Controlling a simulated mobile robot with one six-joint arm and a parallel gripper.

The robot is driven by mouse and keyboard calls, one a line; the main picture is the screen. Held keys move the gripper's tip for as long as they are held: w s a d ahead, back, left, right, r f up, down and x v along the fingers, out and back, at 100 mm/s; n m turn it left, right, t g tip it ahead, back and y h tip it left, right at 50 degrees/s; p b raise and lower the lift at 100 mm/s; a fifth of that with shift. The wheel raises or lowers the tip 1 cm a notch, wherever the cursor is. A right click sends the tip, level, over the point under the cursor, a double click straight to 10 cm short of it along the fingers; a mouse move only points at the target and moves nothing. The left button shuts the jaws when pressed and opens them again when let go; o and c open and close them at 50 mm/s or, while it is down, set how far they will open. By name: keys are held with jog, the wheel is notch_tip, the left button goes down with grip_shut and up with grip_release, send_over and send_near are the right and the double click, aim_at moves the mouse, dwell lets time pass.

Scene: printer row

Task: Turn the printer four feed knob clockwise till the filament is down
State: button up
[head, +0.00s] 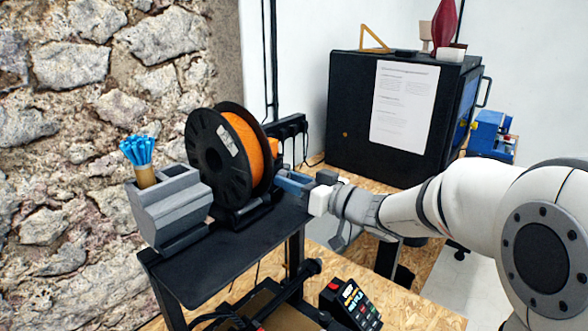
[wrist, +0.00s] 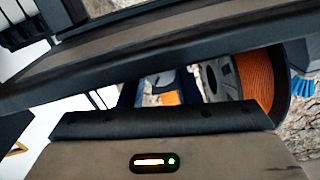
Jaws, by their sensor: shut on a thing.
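My gripper (head: 291,183), with blue fingers, reaches in from the right in the head view. It is shut beside the right side of a black spool (head: 217,160) wound with orange filament (head: 247,143). The feed knob it is closed on is mostly hidden by the fingers and spool. A small orange part (head: 275,147) shows just behind the spool's right edge. In the wrist view the spool (wrist: 240,80) is at the right, and a blue piece and an orange piece (wrist: 170,98) show in a gap at the middle. I cannot tell the filament's level or the knob's angle.
The spool stands on a black shelf (head: 200,272) next to a grey holder (head: 172,205) with blue sticks. A black cabinet (head: 345,110) with a paper sheet is behind. A colour keypad (head: 352,302) is below.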

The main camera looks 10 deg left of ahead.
dwell(0.3)
jog(key=o, duration=1)
jog(key=b+v, duration=0.1)
jog(key=v, duration=0.6)
jog(key=shift+s+d+b, duration=0.25)
jog(key=shift+d+b, duration=0.1)
